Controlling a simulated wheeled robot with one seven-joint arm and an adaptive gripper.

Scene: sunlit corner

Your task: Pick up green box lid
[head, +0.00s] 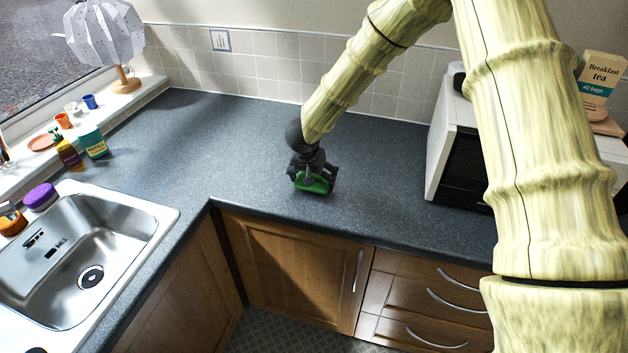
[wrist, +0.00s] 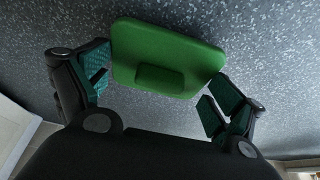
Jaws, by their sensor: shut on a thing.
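The green box lid (head: 311,184) is at the worktop in the corner, below the end of my arm. In the wrist view it is a flat green rounded rectangle (wrist: 165,50) with a raised block on its near part. My gripper (head: 314,178) points down at it, with one finger on each side of the lid in the wrist view (wrist: 158,90). It is shut on the lid. I cannot tell whether the lid rests on the worktop or is slightly clear of it. My fingers hide part of it in the head view.
The dark worktop (head: 200,150) is clear around the lid. A white microwave (head: 440,150) stands to the right, with a breakfast tea box (head: 601,80) beyond. A lamp (head: 105,40) stands on the sill.

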